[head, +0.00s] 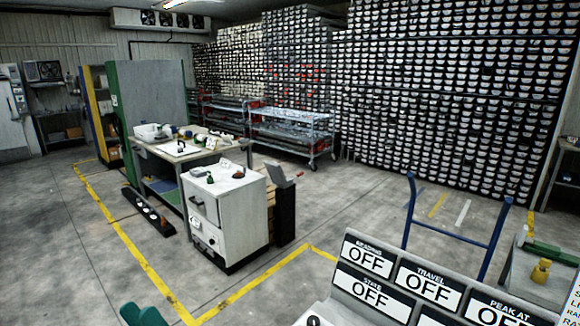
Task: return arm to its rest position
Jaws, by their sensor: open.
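My arm and my gripper do not show clearly anywhere in the head view. A dark green rounded shape (143,315) is cut off by the bottom edge at the left, and I cannot tell what it is. No object is seen held.
A white cabinet (232,215) with small items on top stands in front of a workbench (176,150). Yellow floor lines surround them. A grey console (395,285) with OFF labels fills the lower right, near a blue frame (450,238). Racks of core liners (440,95) line the back.

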